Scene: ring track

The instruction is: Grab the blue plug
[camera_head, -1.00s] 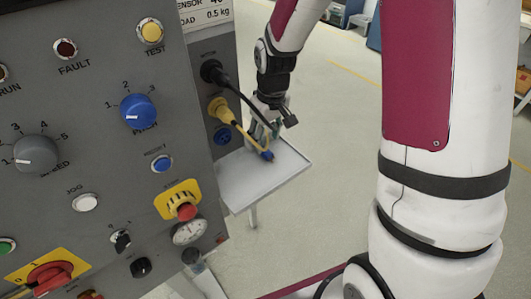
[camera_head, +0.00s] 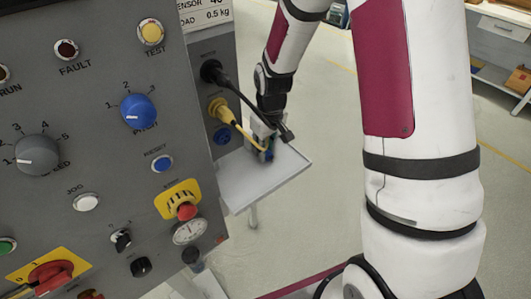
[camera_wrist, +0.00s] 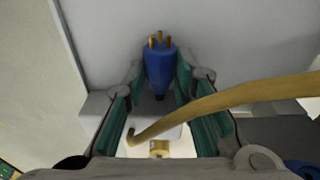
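The blue plug (camera_wrist: 160,66), with brass pins, lies on the grey shelf (camera_wrist: 225,40), its pins pointing away from my gripper. In the wrist view, my gripper (camera_wrist: 160,82) has its teal-padded fingers on either side of the plug, tips close to its sides. The fingers are apart, and I see no clear grip on it. In the head view, my gripper (camera_head: 262,148) is low over the shelf (camera_head: 250,188) and largely hides the plug. A yellow cable (camera_wrist: 225,101) crosses the right finger in the wrist view.
The grey control panel (camera_head: 95,120) stands left of the shelf. A black plug (camera_head: 212,72) and a yellow plug (camera_head: 219,109) sit in its side, with a blue socket (camera_head: 222,135) below. Their cables run close to my gripper. Floor right of the shelf is clear.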

